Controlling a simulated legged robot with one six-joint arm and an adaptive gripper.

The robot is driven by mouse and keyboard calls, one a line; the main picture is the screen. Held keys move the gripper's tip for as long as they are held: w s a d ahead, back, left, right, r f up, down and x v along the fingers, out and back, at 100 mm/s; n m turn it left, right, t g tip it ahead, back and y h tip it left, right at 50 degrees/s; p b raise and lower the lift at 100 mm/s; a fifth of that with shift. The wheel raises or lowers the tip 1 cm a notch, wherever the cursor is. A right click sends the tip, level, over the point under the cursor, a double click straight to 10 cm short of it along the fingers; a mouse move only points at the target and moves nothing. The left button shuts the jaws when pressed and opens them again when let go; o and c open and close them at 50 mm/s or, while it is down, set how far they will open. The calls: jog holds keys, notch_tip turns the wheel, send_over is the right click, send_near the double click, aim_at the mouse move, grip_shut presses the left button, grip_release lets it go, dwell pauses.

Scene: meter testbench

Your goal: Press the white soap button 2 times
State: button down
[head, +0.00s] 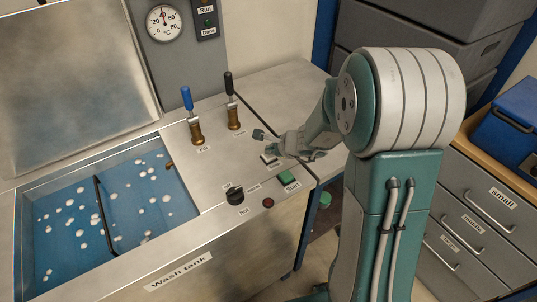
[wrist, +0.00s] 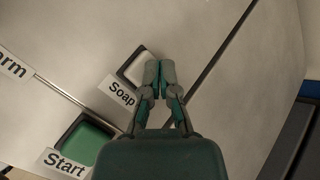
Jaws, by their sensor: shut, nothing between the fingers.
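The white soap button (wrist: 138,69) sits in a dark square frame on the steel panel, with the label "Soap" (wrist: 122,93) beside it. It also shows in the head view (head: 268,159), just left of my gripper. My gripper (wrist: 160,66) is shut and empty. In the wrist view its fingertips overlap the right edge of the button and hide part of it. I cannot tell whether the tips touch the button or hover above it. In the head view my gripper (head: 277,144) is low over the panel.
The green Start button (head: 289,179) lies nearby, with a black knob (head: 235,194) and a red button (head: 268,203) to its left. Two levers, blue (head: 187,98) and black (head: 229,85), stand behind. The wash tank (head: 100,215) holds blue water. Drawers (head: 480,215) are at right.

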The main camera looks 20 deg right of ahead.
jog(key=shift+f, duration=0.4)
dwell(0.3)
jog(key=shift+r, duration=0.9)
jog(key=shift+r, duration=2.5)
